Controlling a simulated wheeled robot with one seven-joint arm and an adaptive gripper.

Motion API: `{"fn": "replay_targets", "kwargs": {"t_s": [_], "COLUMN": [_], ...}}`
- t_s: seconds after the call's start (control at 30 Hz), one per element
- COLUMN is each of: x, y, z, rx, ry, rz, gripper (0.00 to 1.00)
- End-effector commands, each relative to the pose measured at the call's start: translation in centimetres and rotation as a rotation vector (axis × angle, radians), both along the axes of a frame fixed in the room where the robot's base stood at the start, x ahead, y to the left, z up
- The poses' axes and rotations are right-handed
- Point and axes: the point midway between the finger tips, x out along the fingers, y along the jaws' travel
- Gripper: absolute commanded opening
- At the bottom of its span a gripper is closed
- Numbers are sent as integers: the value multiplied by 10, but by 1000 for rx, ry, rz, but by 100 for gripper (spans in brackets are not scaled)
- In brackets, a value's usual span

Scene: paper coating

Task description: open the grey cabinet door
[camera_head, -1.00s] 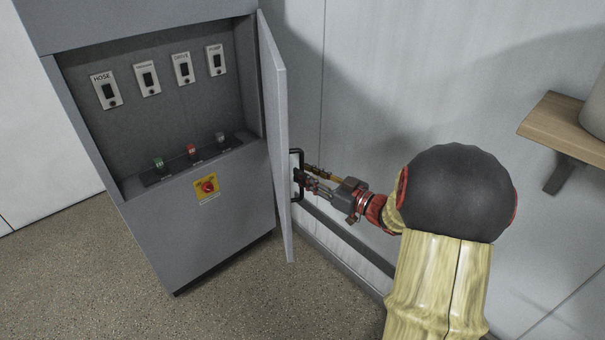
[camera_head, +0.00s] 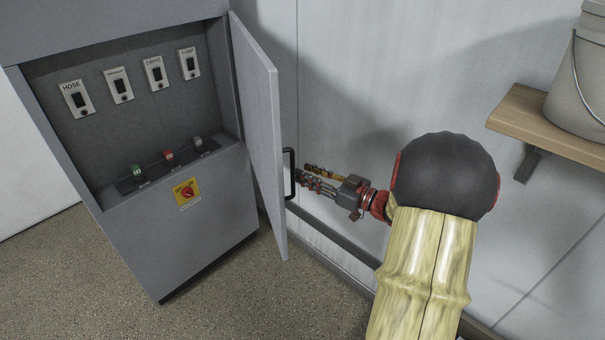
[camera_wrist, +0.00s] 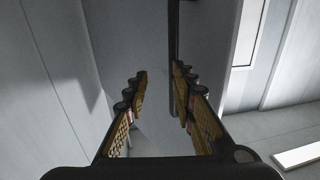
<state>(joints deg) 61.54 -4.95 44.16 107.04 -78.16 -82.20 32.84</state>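The grey cabinet (camera_head: 215,215) stands at the left in the head view, its panel compartment exposed. Its grey door (camera_head: 262,135) stands swung wide open on the right-hand side, with its inner face showing. The black bar handle (camera_head: 290,175) sits on the door's far side. It also shows as a dark upright bar in the wrist view (camera_wrist: 173,55). My gripper (camera_head: 305,177) is just right of the handle and seems apart from it. In the wrist view its two fingers (camera_wrist: 158,85) are spread, with nothing held between them. The handle appears beyond the right fingertip.
A wooden shelf (camera_head: 516,118) with a grey bucket (camera_head: 580,75) is on the wall at the right. A pale panelled wall (camera_head: 340,60) stands behind my arm, with a dark rail (camera_head: 338,236) low along it. The speckled floor (camera_head: 240,310) before the cabinet is clear.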

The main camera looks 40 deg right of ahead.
Motion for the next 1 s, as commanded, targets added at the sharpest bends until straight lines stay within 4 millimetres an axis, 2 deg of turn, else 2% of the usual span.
{"fn": "replay_targets", "kwargs": {"t_s": [0.2,0.77,1.0], "x": [-5,-5,4], "y": [-6,-6,-14], "z": [0,0,-1], "rx": [-1,0,-47], "ry": [0,0,31], "rz": [1,1,-57], "gripper": [26,26,13]}}
